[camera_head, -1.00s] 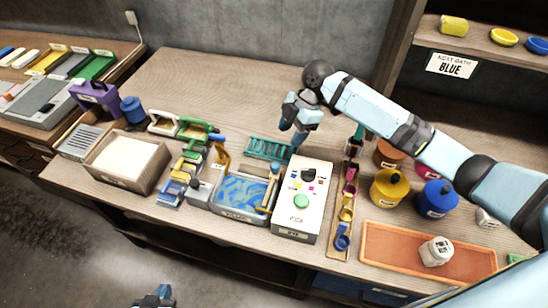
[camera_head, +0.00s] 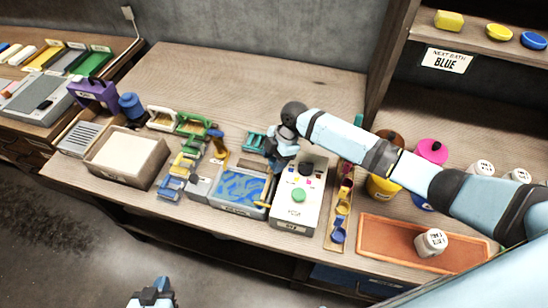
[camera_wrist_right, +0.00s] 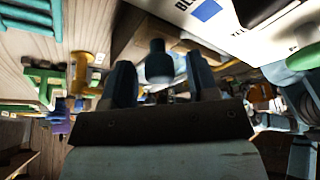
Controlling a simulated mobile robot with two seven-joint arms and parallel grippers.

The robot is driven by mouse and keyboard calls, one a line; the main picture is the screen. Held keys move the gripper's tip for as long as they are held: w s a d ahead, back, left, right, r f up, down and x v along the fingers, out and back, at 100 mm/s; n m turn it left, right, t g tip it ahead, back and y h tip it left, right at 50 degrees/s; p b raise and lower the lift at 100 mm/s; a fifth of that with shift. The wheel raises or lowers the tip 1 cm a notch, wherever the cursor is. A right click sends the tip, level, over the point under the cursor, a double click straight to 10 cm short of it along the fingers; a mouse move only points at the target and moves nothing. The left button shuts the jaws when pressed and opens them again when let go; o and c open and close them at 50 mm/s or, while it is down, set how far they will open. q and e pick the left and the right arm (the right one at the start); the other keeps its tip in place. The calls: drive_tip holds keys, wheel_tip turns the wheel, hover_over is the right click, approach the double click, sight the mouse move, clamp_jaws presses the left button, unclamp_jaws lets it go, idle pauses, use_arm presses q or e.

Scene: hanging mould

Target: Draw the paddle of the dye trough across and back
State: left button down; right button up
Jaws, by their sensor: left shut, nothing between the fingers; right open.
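The dye trough (camera_head: 227,206) stands on the bench with blue marbled liquid in it. Its wooden paddle (camera_head: 263,204) lies along the trough's right end; my right gripper hides its upper part in the head view. My right gripper (camera_head: 275,163) is over that end, its jaws open. In the right wrist view, a dark blue knob (camera_wrist_right: 157,47), seemingly the paddle's handle top, shows between the two spread fingers (camera_wrist_right: 160,85). I cannot tell whether either finger touches it. My left gripper (camera_head: 152,297) is shut and empty, low in front of the bench.
A white box (camera_head: 289,213) with a green button stands close right of the trough. An orange tray (camera_head: 375,240) is at the right. The bench's back left is clear.

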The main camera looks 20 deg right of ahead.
clamp_jaws()
drive_tip(key=w+a+b, duration=0.1)
drive_tip(key=a, duration=0.1)
drive_tip(key=w+a+b, duration=0.1)
drive_tip(key=w+a, duration=0.1)
drive_tip(key=w+a+b, duration=0.1)
drive_tip(key=w+a, duration=0.1)
drive_tip(key=a, duration=0.1)
drive_tip(key=shift+a+f, duration=0.1)
drive_tip(key=shift+w+a, duration=0.15)
drive_tip(key=shift+a, duration=0.1)
drive_tip(key=shift+r, duration=0.25)
drive_tip(key=shift+c, duration=0.4)
unclamp_jaws()
drive_tip(key=shift+a, duration=0.1)
drive_tip(key=shift+o, duration=0.4)
drive_tip(key=shift+f, duration=0.1)
